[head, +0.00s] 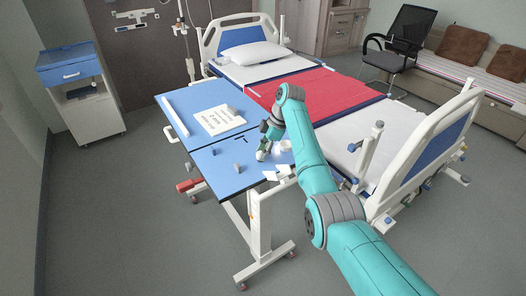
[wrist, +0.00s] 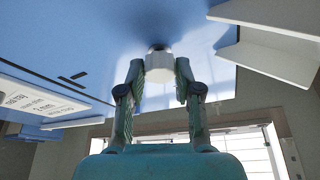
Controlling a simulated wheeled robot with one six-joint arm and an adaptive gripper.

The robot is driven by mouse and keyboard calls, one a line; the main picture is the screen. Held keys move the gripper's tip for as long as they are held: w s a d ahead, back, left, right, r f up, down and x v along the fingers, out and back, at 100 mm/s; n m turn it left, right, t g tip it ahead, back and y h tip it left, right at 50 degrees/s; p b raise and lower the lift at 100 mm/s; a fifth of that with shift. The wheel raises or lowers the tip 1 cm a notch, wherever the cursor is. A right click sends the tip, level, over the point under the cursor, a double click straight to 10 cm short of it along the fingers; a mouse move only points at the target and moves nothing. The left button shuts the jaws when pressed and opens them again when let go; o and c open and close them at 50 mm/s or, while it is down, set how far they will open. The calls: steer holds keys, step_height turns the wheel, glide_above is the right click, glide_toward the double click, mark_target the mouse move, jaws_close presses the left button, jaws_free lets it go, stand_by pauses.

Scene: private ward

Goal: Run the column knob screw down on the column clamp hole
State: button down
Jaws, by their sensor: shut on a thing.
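My gripper (wrist: 159,75) is shut on a white, faceted knob (wrist: 159,62), which I take to be the column knob screw; the fingers sit on either side of it. A dark part shows just beyond the knob, against the blue table top (wrist: 100,45); I cannot tell whether it is the screw's thread or the clamp hole. In the head view my gripper (head: 263,148) points down over the near right part of the blue table (head: 215,172). The column clamp hole cannot be made out clearly in either view.
White angled plates (wrist: 265,60) stand at the right in the wrist view.

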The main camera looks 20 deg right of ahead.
steer(key=m+t, duration=0.1)
steer(key=m, duration=0.3)
steer(key=shift+s+m+t+h, duration=0.15)
steer(key=shift+m+t+h, duration=0.15)
steer(key=shift+t, duration=0.1)
steer(key=shift+a, duration=0.1)
steer(key=shift+f+m, duration=0.1)
steer(key=shift+m, duration=0.4)
steer(key=m+t+h, duration=0.1)
steer(key=m, duration=0.2)
steer(key=shift+m, duration=0.4)
steer(key=shift+a, duration=0.15)
steer(key=m+t+h, duration=0.1)
steer(key=m, duration=0.2)
steer(key=shift+s+a, duration=0.1)
steer(key=shift+r+m+h, duration=0.2)
steer(key=shift+m+h, duration=0.2)
steer(key=shift+m, duration=0.5)
